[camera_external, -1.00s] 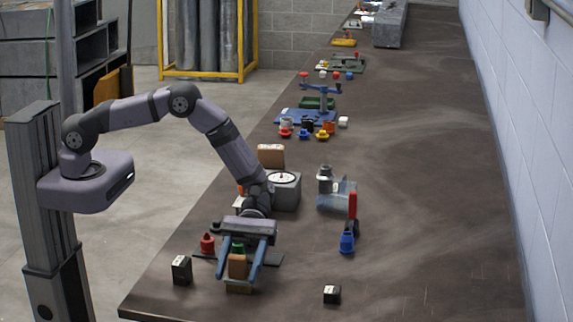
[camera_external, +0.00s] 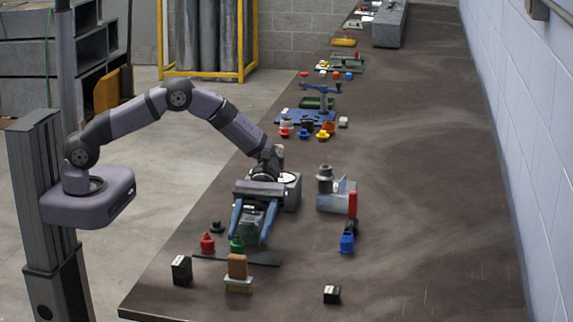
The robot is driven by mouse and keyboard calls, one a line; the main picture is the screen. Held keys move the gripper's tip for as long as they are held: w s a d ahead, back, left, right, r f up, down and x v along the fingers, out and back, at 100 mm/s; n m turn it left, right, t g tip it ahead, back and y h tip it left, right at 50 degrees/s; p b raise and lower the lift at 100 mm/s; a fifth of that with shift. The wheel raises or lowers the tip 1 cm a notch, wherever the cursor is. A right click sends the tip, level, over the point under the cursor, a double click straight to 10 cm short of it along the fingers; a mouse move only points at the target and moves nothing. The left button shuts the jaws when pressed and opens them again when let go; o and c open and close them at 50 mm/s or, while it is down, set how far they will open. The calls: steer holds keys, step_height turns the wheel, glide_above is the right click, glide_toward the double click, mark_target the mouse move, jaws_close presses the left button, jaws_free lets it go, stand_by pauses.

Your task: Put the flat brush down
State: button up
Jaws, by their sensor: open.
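The flat brush (camera_external: 237,268) appears to be the upright piece with a brown wooden block above a tan lower part. It stands on the bench (camera_external: 420,200) near the front, just in front of a dark flat plate (camera_external: 265,260). My gripper (camera_external: 250,238) is open, with its two blue fingers apart, behind the brush and clear of it. No brush is between the fingers. A dark grey shape shows between the fingers, partly hidden by my gripper.
A red cone-topped piece (camera_external: 207,243) and a green one (camera_external: 237,245) stand by the dark plate, close to my fingers. Black boxes stand at left (camera_external: 181,270) and right (camera_external: 332,294). A blue piece (camera_external: 347,243) stands to the right. The bench's right side is clear.

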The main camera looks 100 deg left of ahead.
steer(key=s+a+m+y, duration=0.3)
steer(key=s+m+y, duration=1)
steer(key=s+m, duration=0.5)
steer(key=s, duration=0.6)
steer(key=shift+s, duration=0.25)
